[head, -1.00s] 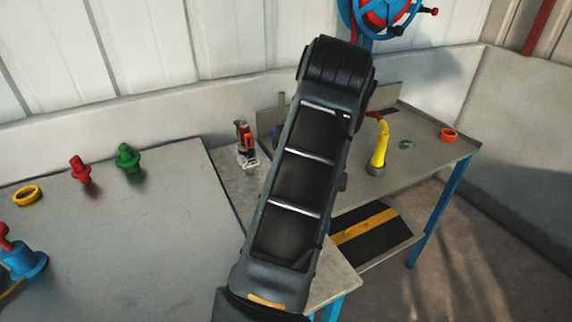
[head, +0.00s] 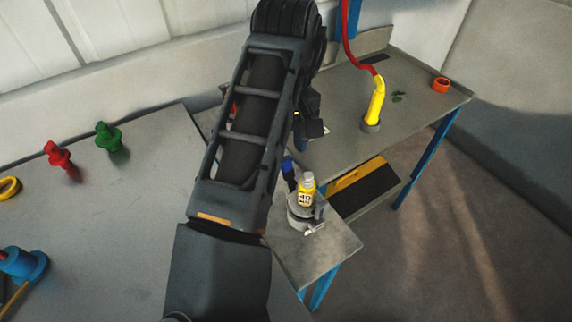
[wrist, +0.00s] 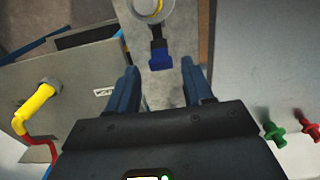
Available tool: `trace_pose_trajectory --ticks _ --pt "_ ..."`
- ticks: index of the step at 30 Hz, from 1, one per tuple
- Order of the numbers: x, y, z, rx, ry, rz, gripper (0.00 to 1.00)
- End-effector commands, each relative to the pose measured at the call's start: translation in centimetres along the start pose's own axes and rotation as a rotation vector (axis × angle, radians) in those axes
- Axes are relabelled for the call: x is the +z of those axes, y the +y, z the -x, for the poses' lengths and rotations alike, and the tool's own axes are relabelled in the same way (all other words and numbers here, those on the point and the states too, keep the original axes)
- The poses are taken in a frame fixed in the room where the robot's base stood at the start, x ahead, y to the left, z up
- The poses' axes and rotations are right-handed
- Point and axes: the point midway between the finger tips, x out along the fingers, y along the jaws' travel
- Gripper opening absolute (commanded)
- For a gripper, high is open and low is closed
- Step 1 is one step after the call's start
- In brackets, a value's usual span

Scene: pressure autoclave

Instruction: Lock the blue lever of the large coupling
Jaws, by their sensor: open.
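The large coupling (head: 303,222) is a grey metal fitting with a yellow part marked 40 on top, at the front of the narrow grey bench in the head view. Its blue lever (head: 288,169) sticks up and out from its back left side. In the wrist view the coupling (wrist: 148,18) is at the top, partly cut off, and the lever (wrist: 160,58) points down towards me. My gripper (wrist: 159,68) is open and empty, its two fingers on either side of the lever's line. I cannot tell the height gap, and no contact is visible.
A yellow nozzle (head: 375,105) on a red hose stands on the bench behind, with an orange ring (head: 440,84) farther right. A green fitting (head: 108,137) and a red fitting (head: 58,155) stand on the left table. Open floor lies at the right.

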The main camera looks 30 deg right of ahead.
Motion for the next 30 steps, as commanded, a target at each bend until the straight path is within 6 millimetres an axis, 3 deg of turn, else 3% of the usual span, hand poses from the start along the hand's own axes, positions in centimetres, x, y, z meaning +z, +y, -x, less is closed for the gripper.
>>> trace_pose_trajectory --ticks 1,9,22,30 --pt "0.0 -0.1 -1.3 -0.001 0.0 0.0 0.51" --pt "0.0 0.0 -4.2 -0.001 0.001 0.001 0.51" --pt "0.0 0.0 -4.6 0.0 0.001 0.001 0.51" --pt "0.0 0.0 -4.6 0.0 0.001 0.001 0.25"
